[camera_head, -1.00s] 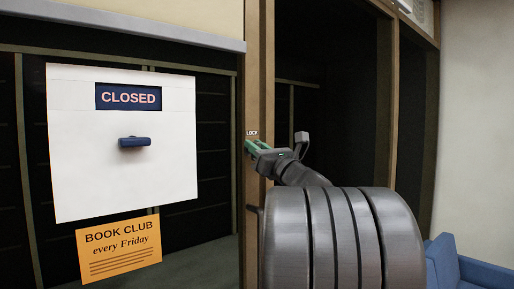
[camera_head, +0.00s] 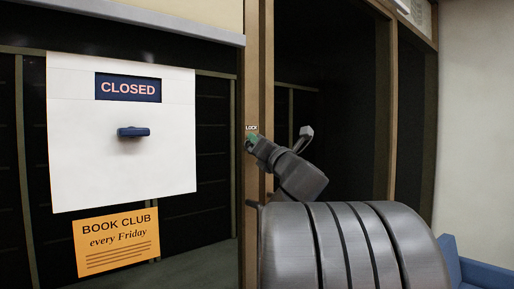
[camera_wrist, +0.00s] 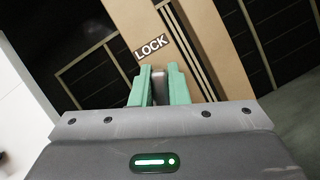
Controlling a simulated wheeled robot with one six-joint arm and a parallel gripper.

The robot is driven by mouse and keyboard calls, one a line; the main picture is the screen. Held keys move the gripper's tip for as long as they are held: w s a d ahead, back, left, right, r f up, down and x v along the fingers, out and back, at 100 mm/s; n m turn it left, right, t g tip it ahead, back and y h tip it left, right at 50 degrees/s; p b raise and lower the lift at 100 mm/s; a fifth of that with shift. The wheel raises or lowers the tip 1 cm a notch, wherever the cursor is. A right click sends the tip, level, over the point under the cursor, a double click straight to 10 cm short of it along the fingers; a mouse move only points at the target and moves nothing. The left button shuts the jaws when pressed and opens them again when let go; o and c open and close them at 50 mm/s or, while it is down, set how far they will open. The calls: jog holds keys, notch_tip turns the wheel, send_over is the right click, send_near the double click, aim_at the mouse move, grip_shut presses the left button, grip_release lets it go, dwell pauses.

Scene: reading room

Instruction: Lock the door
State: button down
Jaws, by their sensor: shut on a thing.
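The door's wooden frame post (camera_head: 258,60) runs upright in the middle of the head view, and it also shows in the wrist view (camera_wrist: 140,25). My gripper (camera_head: 251,143) is at the post just under the label. In the wrist view its green fingers (camera_wrist: 158,88) are shut on a small grey lock knob (camera_wrist: 158,82) between them. My arm hides part of the post below.
A white panel (camera_head: 80,170) at the left carries a CLOSED sign (camera_head: 128,88) and a blue handle (camera_head: 133,132). An orange book club notice (camera_head: 118,243) hangs below. A blue chair (camera_head: 480,272) stands at the lower right. Dark glass panes flank the post.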

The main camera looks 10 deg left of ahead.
jog(key=m+h, duration=0.2)
jog(key=m, duration=0.2)
jog(key=shift+w+t+p, duration=0.1)
jog(key=shift+t+p, duration=0.2)
jog(key=shift+p, duration=0.1)
jog(key=m+p, duration=0.1)
jog(key=m, duration=0.1)
jog(key=m+h+p, duration=0.1)
jog(key=m+p, duration=0.1)
jog(key=shift+w+d+h, duration=0.1)
jog(key=shift+d+h, duration=0.05)
jog(key=shift+h, duration=0.15)
jog(key=m+h+p, duration=0.1)
jog(key=m+p, duration=0.1)
jog(key=p, duration=0.1)
jog(key=m+p, duration=0.3)
jog(key=shift+w+f+g+h, duration=0.1)
jog(key=shift+f+g+h, duration=0.05)
jog(key=shift+g+h, duration=0.25)
jog(key=m+p, duration=0.1)
jog(key=p, duration=0.1)
jog(key=shift+d+f+m+h+p, duration=0.1)
jog(key=shift+f+m+h+p, duration=0.2)
jog(key=shift+m+p, duration=0.1)
jog(key=shift+f+p, duration=0.2)
jog(key=shift+p, duration=0.1)
jog(key=c, duration=1.4)
grip_release()
jog(key=shift+g, duration=0.3)
